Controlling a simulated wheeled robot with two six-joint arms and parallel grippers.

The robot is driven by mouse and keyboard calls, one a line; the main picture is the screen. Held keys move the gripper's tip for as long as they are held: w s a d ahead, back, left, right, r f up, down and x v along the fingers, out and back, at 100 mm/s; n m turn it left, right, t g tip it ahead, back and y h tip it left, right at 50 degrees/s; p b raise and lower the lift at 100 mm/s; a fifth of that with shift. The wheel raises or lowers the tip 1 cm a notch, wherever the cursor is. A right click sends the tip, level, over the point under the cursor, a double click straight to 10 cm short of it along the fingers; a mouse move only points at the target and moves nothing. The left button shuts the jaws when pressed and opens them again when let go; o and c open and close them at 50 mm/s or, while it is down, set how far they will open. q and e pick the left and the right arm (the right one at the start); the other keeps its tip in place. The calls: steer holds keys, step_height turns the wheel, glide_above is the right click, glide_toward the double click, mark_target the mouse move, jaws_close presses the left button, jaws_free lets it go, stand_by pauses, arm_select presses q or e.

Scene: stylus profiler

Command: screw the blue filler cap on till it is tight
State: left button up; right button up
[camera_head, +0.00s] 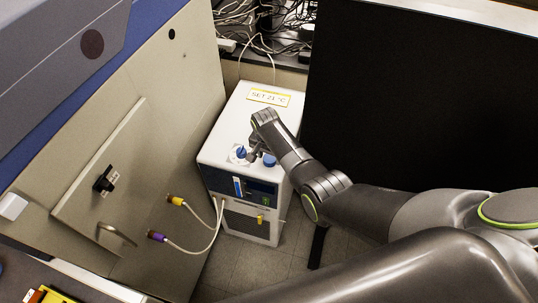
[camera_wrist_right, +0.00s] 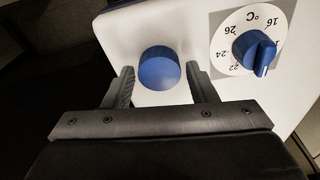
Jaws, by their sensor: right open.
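The blue filler cap (camera_head: 270,160) sits on the top of the white chiller box (camera_head: 235,120), near its front right. In the right wrist view the cap (camera_wrist_right: 159,66) is a round blue disc on the white top. My right gripper (camera_head: 259,152) is open over the box top. In the wrist view its two dark fingers (camera_wrist_right: 160,78) stand on either side of the cap, with gaps showing on both sides. I cannot tell how far down the cap they reach. The cap's thread is hidden. My left gripper is not in view.
A blue temperature dial (camera_head: 241,152) stands close beside the cap; it also shows in the wrist view (camera_wrist_right: 254,50). A cream cabinet (camera_head: 180,90) is on the left, a black panel (camera_head: 410,90) on the right. Hoses (camera_head: 200,248) run to the box front.

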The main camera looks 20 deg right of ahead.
steer(key=n, duration=0.4)
steer(key=shift+d, duration=0.1)
steer(key=n+y, duration=0.1)
steer(key=n, duration=0.3)
steer(key=shift+n, duration=0.3)
steer(key=n, duration=0.4)
steer(key=shift+d+y, duration=0.1)
steer(key=shift+y, duration=0.2)
steer(key=n, duration=0.5)
jaws_close()
